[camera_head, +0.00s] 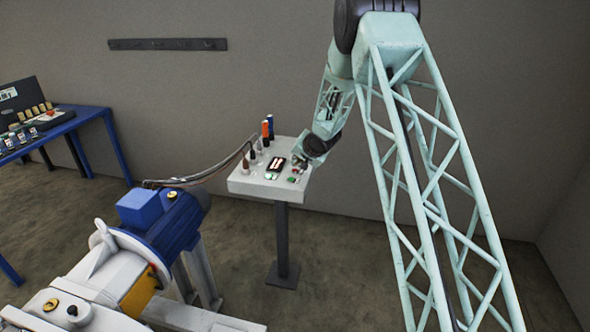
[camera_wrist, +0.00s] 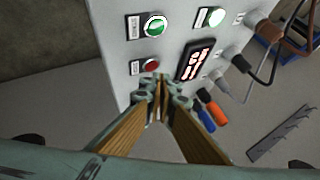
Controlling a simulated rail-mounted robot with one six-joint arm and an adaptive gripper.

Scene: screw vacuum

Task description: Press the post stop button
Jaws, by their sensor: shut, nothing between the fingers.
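The grey control post (camera_head: 245,180) stands behind the blue motor in the head view. Its sloped panel (camera_wrist: 115,50) fills the upper middle of the wrist view. A red button (camera_wrist: 152,65) with a small label sits near the panel's edge, beside a lit display (camera_wrist: 195,60). A green knob (camera_wrist: 155,27) and a lit green-white button (camera_wrist: 214,17) are further up the picture. My gripper (camera_wrist: 161,82) is shut and empty, its fingertips just below the red button in the wrist view. I cannot tell whether they touch it. In the head view my gripper (camera_head: 301,162) is over the panel's right side.
Cable plugs (camera_wrist: 240,62) and orange and blue screwdriver-like handles (camera_wrist: 210,112) stand along the panel. A blue motor pump (camera_head: 165,220) is in front, with a cable to the post. A blue table (camera_head: 90,115) stands left. Floor right of the post is clear.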

